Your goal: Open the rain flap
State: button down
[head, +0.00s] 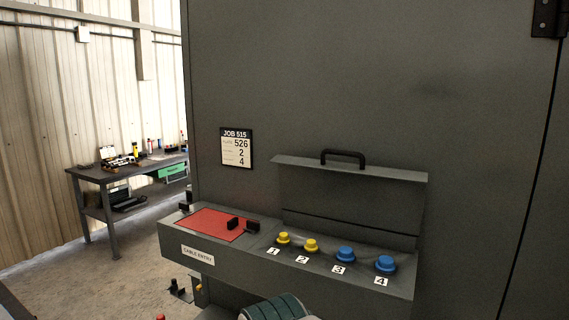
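The rain flap (352,205) is a grey panel on the front of the large grey cabinet, behind the row of numbered fittings. It stands upright, with a lip along its upper edge and a black bar handle (343,155) on that lip. A dark line runs across near its foot. The fittings in front of it are uncovered: two yellow ones (311,245) at 1 and 2, two blue ones (346,254) at 3 and 4. I cannot make out my gripper in the head view, and nothing is seen touching the flap or handle.
The grey ledge (340,284) juts out from the cabinet. Its left part has a red panel (205,222), black clips and a cable entry label (198,255). A job card (236,148) hangs above. A workbench (90,173) stands far left. A ribbed greenish object (275,308) shows below the ledge.

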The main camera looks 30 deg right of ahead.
aim_at(382, 198)
jog(key=u, duration=1.3)
jog(key=k, duration=0.35)
jog(key=z, duration=0.9)
